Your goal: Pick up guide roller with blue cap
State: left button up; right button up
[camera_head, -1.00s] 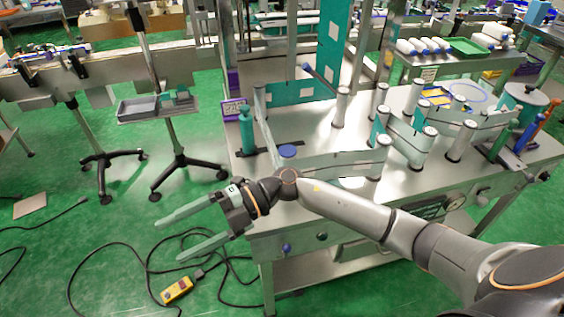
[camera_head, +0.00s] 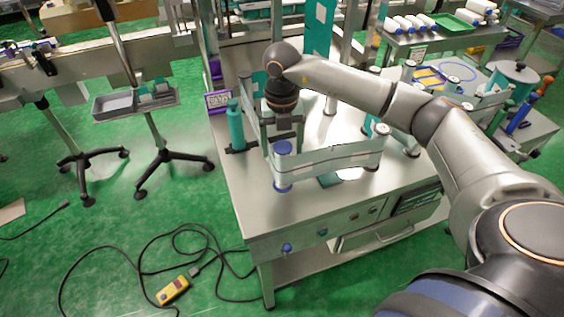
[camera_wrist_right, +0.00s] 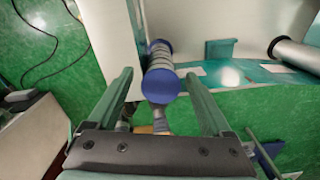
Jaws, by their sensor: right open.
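The guide roller with the blue cap (camera_head: 283,148) stands upright at the front left of the steel table, where a pale web band (camera_head: 335,158) meets it. In the right wrist view its blue cap (camera_wrist_right: 161,85) faces the camera, with the ribbed metal body beyond it. My right gripper (camera_head: 284,128) points down close behind the roller in the head view, its fingertips partly hidden. In the right wrist view my right gripper (camera_wrist_right: 159,76) is open, with the roller between its fingers and gaps on both sides. My left gripper is not in view.
A teal cylinder (camera_head: 235,125) stands left of the roller. More rollers (camera_head: 377,147) stand to the right along the band. The table's front edge is close to the roller. A grey tray on a stand (camera_head: 116,106) is at the left, over green floor.

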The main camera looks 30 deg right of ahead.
aim_at(283, 168)
notch_tip(283, 168, down, 2)
jog(key=shift+f, duration=0.15)
notch_tip(283, 168, down, 6)
jog(key=shift+s+r+p, duration=0.15)
jog(key=shift+r+p, duration=0.05)
jog(key=shift+p, duration=0.35)
jog(key=shift+r, duration=0.1)
grip_shut()
